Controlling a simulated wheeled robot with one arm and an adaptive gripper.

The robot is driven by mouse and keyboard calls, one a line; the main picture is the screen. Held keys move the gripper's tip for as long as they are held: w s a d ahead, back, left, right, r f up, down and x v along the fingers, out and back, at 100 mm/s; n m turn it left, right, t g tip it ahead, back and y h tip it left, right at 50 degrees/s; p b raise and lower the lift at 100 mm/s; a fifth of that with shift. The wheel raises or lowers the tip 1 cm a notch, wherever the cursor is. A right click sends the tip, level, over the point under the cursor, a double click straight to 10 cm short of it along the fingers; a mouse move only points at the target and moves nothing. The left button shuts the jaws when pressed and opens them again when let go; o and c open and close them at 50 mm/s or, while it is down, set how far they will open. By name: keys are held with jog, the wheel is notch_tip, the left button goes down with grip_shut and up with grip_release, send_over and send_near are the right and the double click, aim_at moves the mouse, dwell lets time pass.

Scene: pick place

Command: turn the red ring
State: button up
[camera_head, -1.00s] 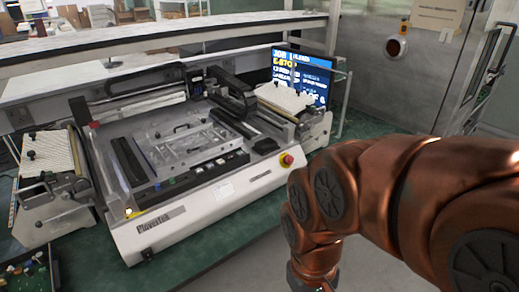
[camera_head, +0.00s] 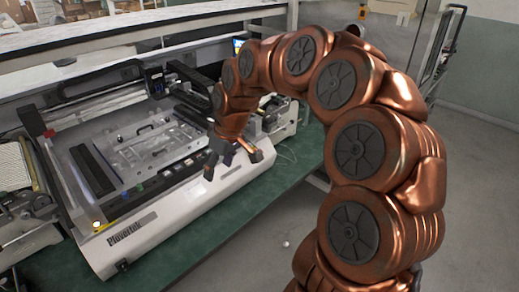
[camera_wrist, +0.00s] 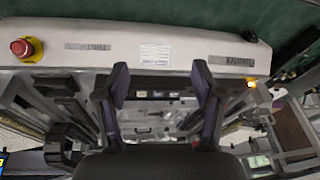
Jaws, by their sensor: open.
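The red ring appears as a round red knob (camera_wrist: 22,47) on a yellow base at the far left of the wrist view. It sits at one end of the machine's pale front face. In the head view my arm and gripper seem to hide it. My gripper (camera_head: 233,165) hangs above the front right part of the machine in the head view. In the wrist view its two dark fingers (camera_wrist: 160,85) are spread apart with nothing between them. The knob lies off to the left of both fingers, not touching them.
The white machine (camera_head: 160,225) stands on a green bench top (camera_head: 190,262). A small lit yellow-orange button (camera_head: 96,224) is at its front left corner. A grey cabinet (camera_head: 392,40) stands behind. Open floor (camera_head: 470,210) lies to the right.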

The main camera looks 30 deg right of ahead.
jog(key=w+d+f+t+h, duration=0.15)
jog(key=w+d, duration=0.25)
jog(key=d, duration=0.4)
jog(key=w+d+f+p, duration=0.1)
jog(key=w+d+f, duration=0.25)
jog(key=d, duration=0.35)
jog(key=w+d+f+t+h, duration=0.1)
jog(key=w+d+f, duration=0.1)
jog(key=w+d, duration=0.45)
jog(key=shift+m+g+y, duration=0.25)
jog(key=shift+m, duration=0.15)
jog(key=shift+s+d+f+p+x, duration=0.15)
jog(key=shift+p+x, duration=0.35)
jog(key=shift+x, duration=0.65)
jog(key=shift+s+d+p+x, duration=0.25)
jog(key=shift+p+x, duration=0.2)
jog(key=shift+x, duration=0.7)
jog(key=shift+s+d+f+p+x, duration=0.15)
jog(key=shift+p+x, duration=0.35)
jog(key=shift+x, duration=0.7)
jog(key=shift+r, duration=0.1)
jog(key=c, duration=1.1)
jog(key=shift+d, duration=0.1)
jog(key=shift+c, duration=0.2)
jog(key=shift+b, duration=0.5)
